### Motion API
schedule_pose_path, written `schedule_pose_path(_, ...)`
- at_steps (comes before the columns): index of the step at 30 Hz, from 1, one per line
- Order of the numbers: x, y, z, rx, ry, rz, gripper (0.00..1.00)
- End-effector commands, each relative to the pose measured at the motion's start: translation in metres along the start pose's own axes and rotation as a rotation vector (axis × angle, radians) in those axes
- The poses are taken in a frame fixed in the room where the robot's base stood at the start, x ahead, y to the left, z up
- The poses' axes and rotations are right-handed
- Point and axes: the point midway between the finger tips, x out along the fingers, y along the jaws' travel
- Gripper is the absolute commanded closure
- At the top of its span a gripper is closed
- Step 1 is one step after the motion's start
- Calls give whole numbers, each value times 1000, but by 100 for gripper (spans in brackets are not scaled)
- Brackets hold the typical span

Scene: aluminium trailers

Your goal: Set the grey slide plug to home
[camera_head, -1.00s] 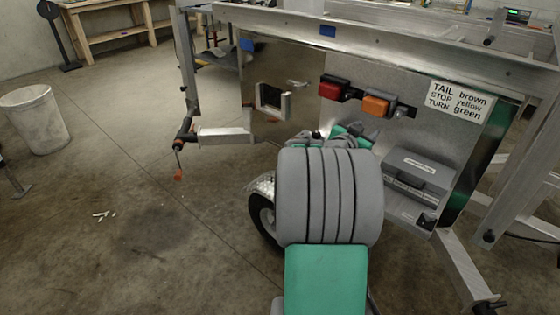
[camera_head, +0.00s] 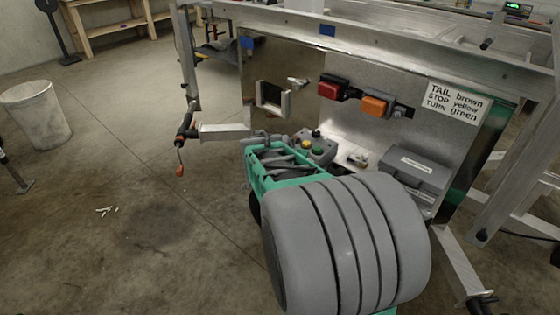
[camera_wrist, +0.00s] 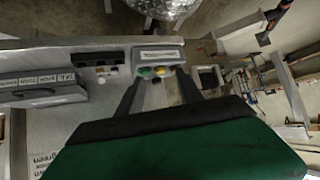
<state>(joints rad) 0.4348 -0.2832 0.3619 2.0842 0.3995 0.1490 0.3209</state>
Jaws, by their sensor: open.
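No part is marked as the grey slide plug, and I cannot tell for sure which one it is. A small pale fitting (camera_head: 357,158) sits on the metal shelf right of a grey control box (camera_head: 313,146). The box has green and yellow buttons and a black knob, and it also shows in the wrist view (camera_wrist: 157,66). My gripper (camera_wrist: 158,78) is open and empty, its two dark fingers apart on either side of the box's lower part in that picture. I cannot tell the distance between them. In the head view my arm hides much of the gripper.
A grey lidded case (camera_head: 413,172) stands right of the fitting. Red (camera_head: 333,88) and orange (camera_head: 375,106) lamps are on the panel above. A black-and-white frame (camera_head: 272,98) is at left. A metal arm with a handle (camera_head: 222,132) juts out left. Open floor lies left.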

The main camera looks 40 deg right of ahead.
Motion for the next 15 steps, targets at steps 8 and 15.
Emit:
schedule_pose_path(8, -22, -24, 24, -72, -85, -57, 57)
schedule_pose_path(15, -23, -26, 27, -78, -91, -62, 57)
